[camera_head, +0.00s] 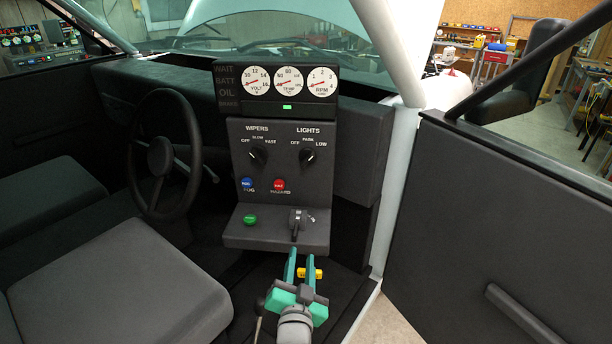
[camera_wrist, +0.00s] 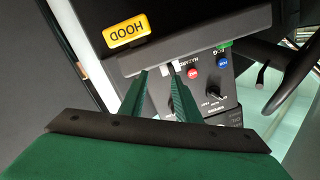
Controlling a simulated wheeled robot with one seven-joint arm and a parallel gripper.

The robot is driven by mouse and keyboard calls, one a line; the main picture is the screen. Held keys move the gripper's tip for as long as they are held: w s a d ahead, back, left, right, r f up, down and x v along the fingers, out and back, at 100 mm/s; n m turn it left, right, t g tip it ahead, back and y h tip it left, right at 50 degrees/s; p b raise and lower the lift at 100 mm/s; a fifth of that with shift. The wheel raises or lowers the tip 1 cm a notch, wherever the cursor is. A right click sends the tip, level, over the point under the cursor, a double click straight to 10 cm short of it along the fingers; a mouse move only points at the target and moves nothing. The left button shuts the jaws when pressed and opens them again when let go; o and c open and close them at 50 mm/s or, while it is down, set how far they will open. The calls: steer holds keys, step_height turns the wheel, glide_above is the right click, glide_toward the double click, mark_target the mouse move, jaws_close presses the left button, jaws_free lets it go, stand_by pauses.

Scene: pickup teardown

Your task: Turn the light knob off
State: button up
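The light knob (camera_head: 307,156) is a black rotary knob on the upright dash panel, under the word LIGHTS with OFF, PARK and LOW around it. Its pale mark seems to point up and right, toward LOW. My gripper (camera_head: 300,257) has green fingers spread apart, with nothing seen between them. It is low in front of the panel's ledge, below and apart from the light knob. In the wrist view my gripper (camera_wrist: 157,75) points at the ledge's underside and front edge. The light knob is mostly hidden by the fingers there.
The wipers knob (camera_head: 258,155) sits left of the light knob. Below are a blue fog button (camera_head: 247,184) and a red hazard button (camera_head: 279,185). The ledge (camera_head: 262,237) juts out with a green button (camera_head: 250,219) and a dark switch (camera_head: 297,224). A yellow HOOD handle (camera_wrist: 127,31) hangs beneath; the steering wheel (camera_head: 190,150) is left.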

mark_target(306, 163)
steer(key=w+r+m, duration=0.2)
steer(key=w+r, duration=0.2)
steer(key=r, duration=0.5)
steer(key=w+r+m, duration=0.1)
steer(key=w+r, duration=0.3)
steer(key=r, duration=0.4)
steer(key=shift+t+h, duration=0.4)
steer(key=w, duration=0.7)
steer(key=w+d, duration=0.1)
steer(key=w, duration=0.2)
steer(key=shift+w+d, duration=0.1)
steer(key=shift+w, duration=0.05)
jaws_close()
